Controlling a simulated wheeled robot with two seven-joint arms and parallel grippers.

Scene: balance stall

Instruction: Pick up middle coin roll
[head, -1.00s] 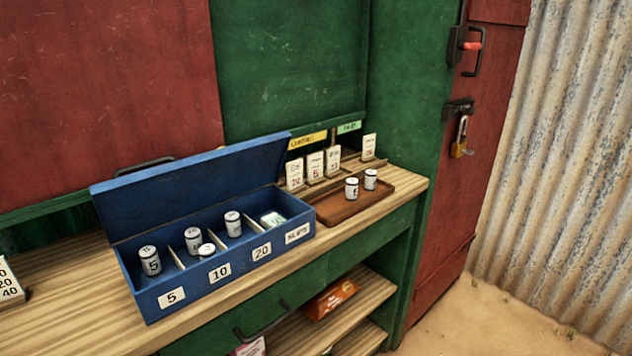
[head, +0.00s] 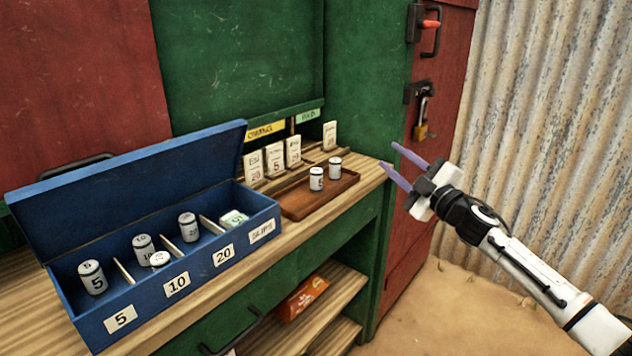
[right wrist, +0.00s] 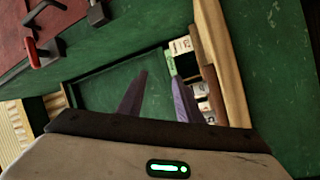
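White coin rolls stand in the blue cash box (head: 200,278): a 5 roll (head: 93,278) in the left compartment, an upright roll (head: 143,247) and a shorter one (head: 159,259) in the 10 compartment, and one roll (head: 188,227) in the 20 compartment. Two more rolls, a left one (head: 316,179) and a right one (head: 335,168), stand on the brown tray (head: 298,205). Which roll counts as middle I cannot tell. My right gripper (head: 388,155) is open and empty, right of the tray and apart from every roll; its fingers (right wrist: 158,78) show spread. My left gripper is out of view.
Several upright cards (head: 274,158) stand behind the tray. The box lid is raised. The wooden counter (head: 375,172) ends just left of my right gripper. A red door with a padlock (head: 421,131) is behind. An orange packet (head: 302,298) lies on the shelf below.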

